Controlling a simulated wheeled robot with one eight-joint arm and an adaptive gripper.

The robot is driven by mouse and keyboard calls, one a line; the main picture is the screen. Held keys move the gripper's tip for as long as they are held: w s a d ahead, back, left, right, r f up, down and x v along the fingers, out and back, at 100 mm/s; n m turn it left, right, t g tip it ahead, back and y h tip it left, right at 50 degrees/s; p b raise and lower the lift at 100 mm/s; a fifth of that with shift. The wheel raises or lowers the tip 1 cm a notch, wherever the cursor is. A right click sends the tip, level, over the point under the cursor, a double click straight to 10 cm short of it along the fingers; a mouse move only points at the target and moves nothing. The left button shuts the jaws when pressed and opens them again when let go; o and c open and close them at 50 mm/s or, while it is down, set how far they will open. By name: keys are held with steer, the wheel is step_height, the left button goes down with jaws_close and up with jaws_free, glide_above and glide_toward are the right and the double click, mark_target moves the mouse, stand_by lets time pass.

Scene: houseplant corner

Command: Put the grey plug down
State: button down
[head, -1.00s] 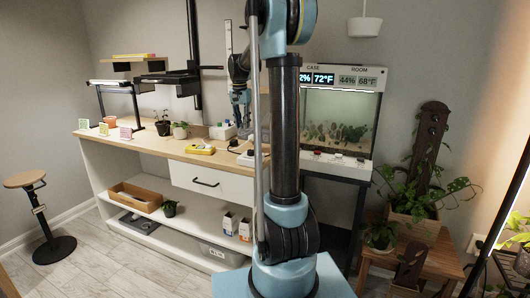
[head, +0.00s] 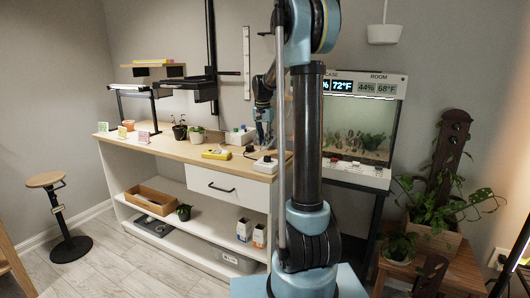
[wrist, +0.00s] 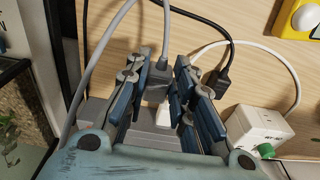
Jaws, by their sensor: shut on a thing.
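My gripper (wrist: 160,76) is shut on the grey plug (wrist: 157,76), which sits between the blue-grey fingers in the wrist view. A grey cable runs up from the plug. A grey power strip (wrist: 150,138) lies under the fingers, with a white plug (wrist: 174,112) in front of the grey one. Whether the grey plug touches the strip I cannot tell. In the head view my gripper (head: 264,135) is low over the right part of the wooden bench (head: 165,144); the plug is too small to make out there.
A black plug (wrist: 216,82) on a black cable lies right of my fingers. A white box with a green knob (wrist: 258,130) is close at the right. A yellow device (head: 216,154) lies left on the bench. The glass case (head: 357,130) stands to the right.

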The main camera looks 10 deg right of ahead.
mark_target(264, 143)
steer(key=shift+f, duration=2.4)
steer(key=shift+f, duration=0.4)
steer(key=c, duration=1.4)
jaws_free()
steer(key=shift+o, duration=0.2)
